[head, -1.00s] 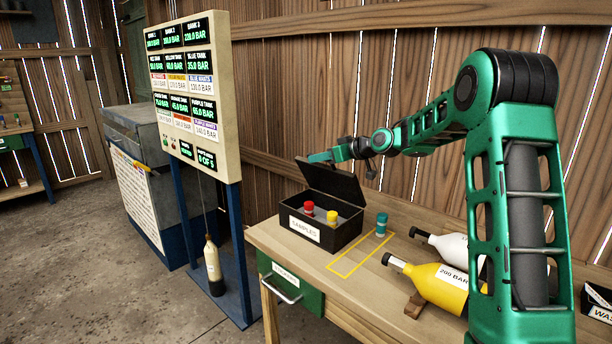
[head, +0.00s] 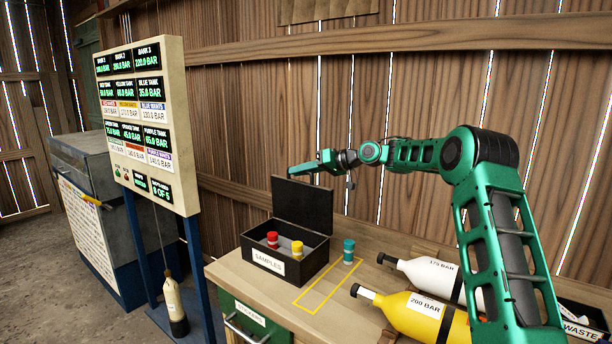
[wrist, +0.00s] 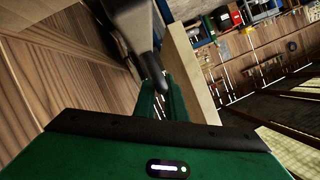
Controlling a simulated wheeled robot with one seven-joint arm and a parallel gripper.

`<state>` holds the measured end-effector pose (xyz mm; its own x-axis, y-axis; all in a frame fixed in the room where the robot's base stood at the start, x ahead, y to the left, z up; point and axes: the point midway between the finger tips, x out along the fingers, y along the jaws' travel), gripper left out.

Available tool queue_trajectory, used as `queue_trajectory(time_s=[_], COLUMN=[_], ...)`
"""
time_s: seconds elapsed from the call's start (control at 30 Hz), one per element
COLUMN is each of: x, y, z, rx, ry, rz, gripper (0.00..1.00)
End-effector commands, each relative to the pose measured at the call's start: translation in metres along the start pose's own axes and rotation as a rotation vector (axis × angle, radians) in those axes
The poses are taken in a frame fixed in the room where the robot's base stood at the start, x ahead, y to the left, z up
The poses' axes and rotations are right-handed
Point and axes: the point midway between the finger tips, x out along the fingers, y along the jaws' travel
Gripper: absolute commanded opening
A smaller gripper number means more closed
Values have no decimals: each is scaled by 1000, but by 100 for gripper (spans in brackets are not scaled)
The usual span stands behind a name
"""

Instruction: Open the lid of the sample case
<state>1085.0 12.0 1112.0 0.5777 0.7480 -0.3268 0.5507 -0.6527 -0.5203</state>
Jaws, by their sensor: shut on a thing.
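The sample case is a black box (head: 287,268) labelled SAMPLES on the workbench, in the head view. Its lid (head: 305,206) stands up about vertical along the back edge. A red-capped sample (head: 272,240) and a yellow-capped sample (head: 297,249) stand inside the case. My gripper (head: 302,168) is at the lid's upper edge, coming in from the right, and is shut on the lid.
A teal-capped sample (head: 348,251) stands right of the case by a yellow outline (head: 322,288) on the bench. A yellow bottle (head: 410,312) and a white bottle (head: 425,272) lie further right. A gauge panel (head: 145,120) stands left. The plank wall is close behind.

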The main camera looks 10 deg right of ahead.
Motion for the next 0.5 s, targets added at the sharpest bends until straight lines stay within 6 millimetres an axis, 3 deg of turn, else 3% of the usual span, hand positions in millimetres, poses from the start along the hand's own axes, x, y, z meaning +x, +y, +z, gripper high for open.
queue_trajectory(time_s=[0.37,0.4,0.47,0.5], x=[5,5,6,5], y=[-3,-3,-3,-3], z=[2,2,2,2], rx=[3,3,3,3], ry=[-5,-5,-5,-5], rz=[-6,-6,-6,-6], gripper=[0,13,27,29])
